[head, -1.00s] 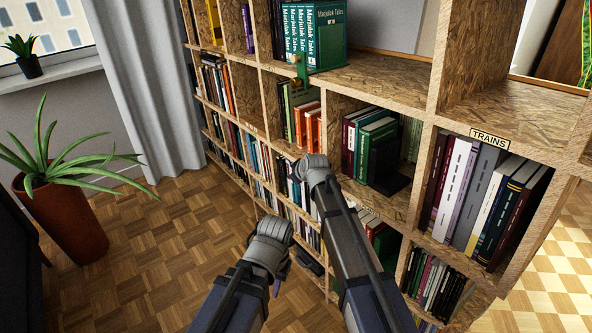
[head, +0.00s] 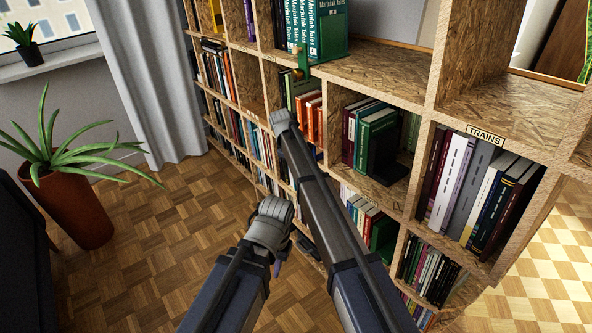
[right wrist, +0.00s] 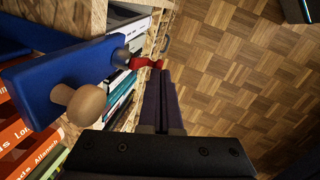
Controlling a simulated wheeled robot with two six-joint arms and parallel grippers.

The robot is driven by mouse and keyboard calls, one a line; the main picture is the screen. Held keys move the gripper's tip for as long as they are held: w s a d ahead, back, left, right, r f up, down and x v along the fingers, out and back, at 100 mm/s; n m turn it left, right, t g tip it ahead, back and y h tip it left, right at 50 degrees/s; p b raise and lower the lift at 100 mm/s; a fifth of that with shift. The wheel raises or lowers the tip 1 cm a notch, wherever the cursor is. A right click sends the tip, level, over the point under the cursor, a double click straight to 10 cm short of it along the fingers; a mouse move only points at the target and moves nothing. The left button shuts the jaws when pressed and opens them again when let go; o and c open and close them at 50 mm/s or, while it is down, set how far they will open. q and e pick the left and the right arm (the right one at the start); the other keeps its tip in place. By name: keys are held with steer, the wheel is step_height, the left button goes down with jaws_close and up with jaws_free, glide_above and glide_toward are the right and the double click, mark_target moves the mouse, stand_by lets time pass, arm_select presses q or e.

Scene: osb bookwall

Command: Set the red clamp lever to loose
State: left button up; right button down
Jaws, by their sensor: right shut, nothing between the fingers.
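The red clamp lever (right wrist: 143,63) shows in the right wrist view, on a metal shaft at the end of a blue bracket (right wrist: 62,78) with a round wooden knob (right wrist: 82,103). The lever points right, toward the floor side. My right gripper (right wrist: 162,74) is shut and empty; its fingertips are just below the lever's end, and I cannot tell whether they touch it. In the head view my right arm reaches toward the bookcase and hides its gripper; the lever is not visible there. My left gripper (head: 278,266) is mostly hidden behind its wrist, away from the shelves.
The chipboard bookcase (head: 390,88) full of books fills the right. A potted plant (head: 72,205) is at left. The parquet floor (head: 150,255) between is clear.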

stand_by(0.3)
steer(key=shift+p+v, duration=0.8)
steer(key=shift+p, duration=0.15)
steer(key=shift+w+d, duration=0.1)
steer(key=w+a+r+p, duration=0.1)
steer(key=a+r+p, duration=0.4)
steer(key=r+p, duration=0.7)
steer(key=shift+w, duration=0.4)
steer(key=shift+a+f, duration=0.1)
